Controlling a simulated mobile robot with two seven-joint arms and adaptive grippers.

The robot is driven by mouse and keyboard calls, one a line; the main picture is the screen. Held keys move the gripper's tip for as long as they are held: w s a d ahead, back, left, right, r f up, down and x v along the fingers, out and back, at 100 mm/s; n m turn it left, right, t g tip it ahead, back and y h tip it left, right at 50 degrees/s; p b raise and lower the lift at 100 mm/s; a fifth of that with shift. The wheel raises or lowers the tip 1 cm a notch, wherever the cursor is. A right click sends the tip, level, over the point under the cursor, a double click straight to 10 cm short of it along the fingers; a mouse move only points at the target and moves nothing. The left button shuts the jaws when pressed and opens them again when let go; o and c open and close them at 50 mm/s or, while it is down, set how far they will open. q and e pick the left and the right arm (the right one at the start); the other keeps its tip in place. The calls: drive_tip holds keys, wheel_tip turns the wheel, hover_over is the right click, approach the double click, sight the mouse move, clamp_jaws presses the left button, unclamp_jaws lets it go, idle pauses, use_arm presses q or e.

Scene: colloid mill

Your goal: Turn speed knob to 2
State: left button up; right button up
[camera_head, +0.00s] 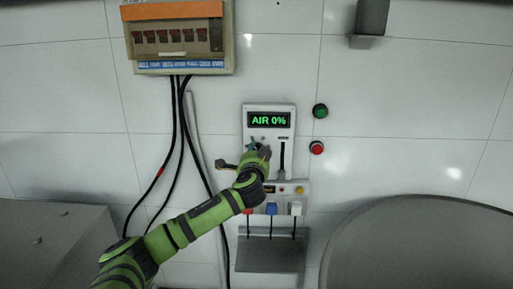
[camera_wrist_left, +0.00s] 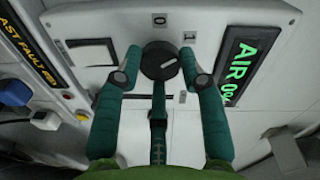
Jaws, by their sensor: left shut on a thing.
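The speed knob (camera_wrist_left: 160,61) is a round black dial with a white pointer line, seen in the left wrist view. Its pointer slants up and to the right; the labels 0 (camera_wrist_left: 160,19) and 1 (camera_wrist_left: 189,36) show above it and at its upper right. No label 2 is visible. My left gripper (camera_wrist_left: 159,60) is shut on the knob, one teal finger on each side. In the head view my left gripper (camera_head: 257,154) is at the control panel (camera_head: 249,128) and hides the knob. My right gripper is not in view.
The panel display (camera_head: 268,120) reads AIR 0%. A green button (camera_head: 320,111) and a red button (camera_head: 317,148) sit right of the panel. Below are blue (camera_head: 271,208) and white (camera_head: 295,208) plugs. A breaker box (camera_head: 179,38) with hanging black cables is at upper left.

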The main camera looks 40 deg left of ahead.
use_arm(q)
drive_tip(key=m+p, duration=0.2)
drive_tip(key=m, duration=0.1)
drive_tip(key=shift+r+m+p, duration=0.3)
drive_tip(key=shift+r, duration=0.05)
drive_tip(key=m+p, duration=0.2)
drive_tip(key=m, duration=0.1)
drive_tip(key=shift+w+f+m+g+y+p, duration=0.1)
drive_tip(key=shift+m+g+y+p, duration=0.1)
drive_tip(key=shift+m+p, duration=0.95)
drive_tip(key=shift+f+m+g+y+p, duration=0.15)
drive_tip(key=shift+m+p, duration=0.6)
drive_tip(key=shift+m, duration=0.8)
drive_tip(key=o, duration=1.1)
drive_tip(key=shift+o, duration=0.2)
drive_tip(key=shift+d+f, duration=0.1)
drive_tip(key=shift+d, duration=0.05)
